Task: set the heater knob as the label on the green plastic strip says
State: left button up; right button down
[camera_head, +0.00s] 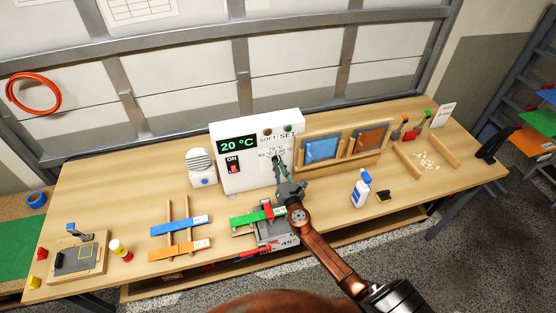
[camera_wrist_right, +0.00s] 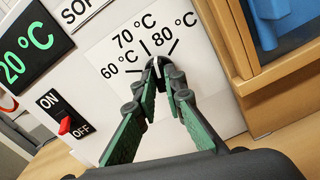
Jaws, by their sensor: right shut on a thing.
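The heater box (camera_head: 230,180) is white, with a display (camera_head: 238,145) reading 20 °C. Its black knob (camera_wrist_right: 156,70) sits below marks for 60, 70 and 80 °C in the wrist view. A white line on the knob points roughly up towards the 70 °C mark; its exact setting is hard to tell. My right gripper (camera_wrist_right: 158,80) is shut on the knob; in the head view the gripper (camera_head: 278,166) hides it. The green plastic strip (camera_head: 246,219) lies in front of the heater, with a white label (camera_head: 278,211) too small to read. My left gripper is not in view.
A red rocker switch (camera_wrist_right: 66,125) marked ON and OFF is on the heater face. A wooden frame with blue (camera_head: 321,149) and orange panels stands to its right. Blue (camera_head: 172,226) and orange strips lie on a rack at left. A white bottle (camera_head: 362,190) stands at right.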

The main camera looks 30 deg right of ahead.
jog(key=shift+f+n, duration=0.1)
jog(key=shift+n, duration=0.2)
jog(key=n+p, duration=0.1)
jog(key=n, duration=0.1)
jog(key=shift+n+p, duration=0.3)
jog(key=shift+p, duration=0.05)
jog(key=c, duration=1.9)
grip_release()
jog(key=shift+s, duration=0.1)
jog(key=v, duration=0.7)
jog(key=shift+p, duration=0.4)
